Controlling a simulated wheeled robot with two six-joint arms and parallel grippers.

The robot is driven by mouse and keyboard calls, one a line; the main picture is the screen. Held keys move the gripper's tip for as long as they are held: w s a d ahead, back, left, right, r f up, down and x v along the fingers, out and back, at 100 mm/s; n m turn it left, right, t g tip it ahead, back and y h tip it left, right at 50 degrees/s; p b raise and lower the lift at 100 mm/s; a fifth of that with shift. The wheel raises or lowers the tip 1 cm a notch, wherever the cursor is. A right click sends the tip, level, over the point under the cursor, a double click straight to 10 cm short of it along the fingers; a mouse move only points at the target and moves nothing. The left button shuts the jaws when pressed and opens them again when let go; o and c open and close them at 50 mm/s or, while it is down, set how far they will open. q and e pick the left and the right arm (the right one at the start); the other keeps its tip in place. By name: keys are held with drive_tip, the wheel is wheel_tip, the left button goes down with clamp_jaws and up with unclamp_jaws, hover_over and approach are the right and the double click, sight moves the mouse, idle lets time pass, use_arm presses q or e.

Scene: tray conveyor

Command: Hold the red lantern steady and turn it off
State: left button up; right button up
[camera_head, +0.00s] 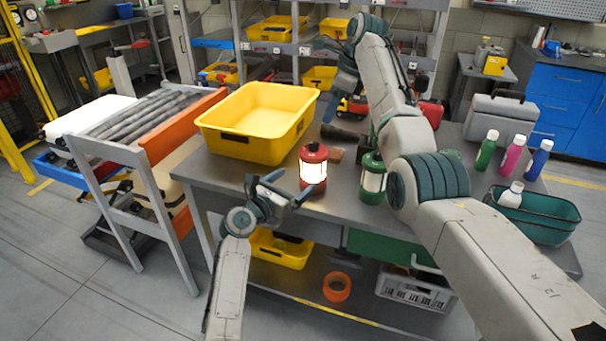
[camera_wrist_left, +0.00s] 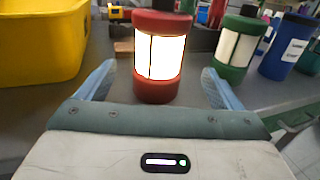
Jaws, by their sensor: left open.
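The red lantern (camera_head: 313,153) stands upright on the grey table, and its window glows bright white. It also shows in the left wrist view (camera_wrist_left: 158,90), ahead of and between my open fingers. My left gripper (camera_head: 279,188) is open and empty, just in front of the lantern, with no visible contact. Its two blue fingers also show in the wrist view (camera_wrist_left: 160,80). The lantern's top is cut off in the wrist view. My right gripper (camera_head: 328,50) is up at the back, away from the lantern, and its fingers are too unclear to read.
A green lantern (camera_head: 372,163) stands right of the red one, close to my right arm. A yellow bin (camera_head: 222,121) sits behind left, and a small brown block (camera_head: 335,155) behind. Bottles (camera_head: 513,155) and a green basket (camera_head: 548,220) are at the right.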

sight(314, 166)
use_arm(q)
drive_tip(key=x, duration=0.9)
drive_tip(key=shift+w+d, duration=0.1)
drive_tip(key=shift+w, duration=0.2)
drive_tip(key=shift+c, duration=1.2)
drive_tip(key=c, duration=1)
drive_tip(key=shift+c, duration=0.2)
